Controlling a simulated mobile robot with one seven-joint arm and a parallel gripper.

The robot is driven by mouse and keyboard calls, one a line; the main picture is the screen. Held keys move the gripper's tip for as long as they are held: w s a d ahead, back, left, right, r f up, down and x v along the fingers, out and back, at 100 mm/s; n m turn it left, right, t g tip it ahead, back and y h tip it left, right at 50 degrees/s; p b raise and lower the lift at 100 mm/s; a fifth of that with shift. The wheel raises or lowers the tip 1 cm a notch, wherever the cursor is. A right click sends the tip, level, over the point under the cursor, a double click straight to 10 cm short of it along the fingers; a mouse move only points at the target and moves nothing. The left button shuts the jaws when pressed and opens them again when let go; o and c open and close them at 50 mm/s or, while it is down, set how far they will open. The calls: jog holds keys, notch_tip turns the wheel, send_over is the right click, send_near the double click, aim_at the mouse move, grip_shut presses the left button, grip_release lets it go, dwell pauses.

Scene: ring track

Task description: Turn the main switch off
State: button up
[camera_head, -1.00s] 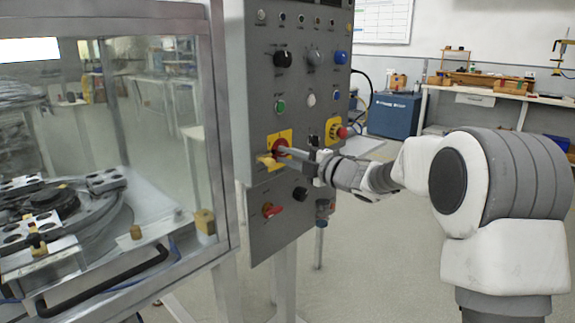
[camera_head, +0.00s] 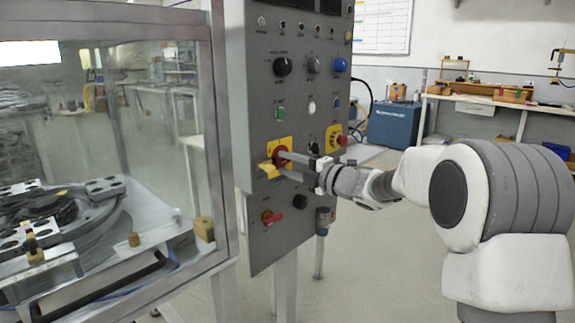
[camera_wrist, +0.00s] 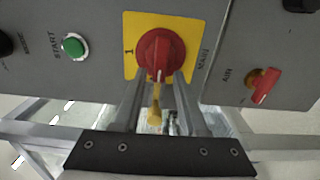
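The main switch is a red round knob (camera_wrist: 161,50) on a yellow plate (camera_wrist: 131,70), marked MAIN on the right and 1 on the left in the wrist view. A white mark shows at the knob's lower edge. In the head view the red knob (camera_head: 281,153) is on the grey panel, partly hidden by my fingers. My gripper (camera_wrist: 160,78) is at the knob, its two fingers apart, one on each side of its lower part. I cannot tell whether they touch it. A yellow tag (camera_wrist: 155,108) hangs below the knob between the fingers.
A green START button (camera_wrist: 73,46) and a red AIR valve handle (camera_wrist: 264,86) flank the switch. A red button on yellow (camera_head: 341,141) sits to its right in the head view. A glazed enclosure (camera_head: 219,130) stands left of the panel.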

jog(key=shift+o, duration=0.2)
jog(key=shift+s+d+r, duration=0.1)
jog(key=shift+s+d, duration=0.1)
jog(key=p+v, duration=0.3)
jog(key=v, duration=1.4)
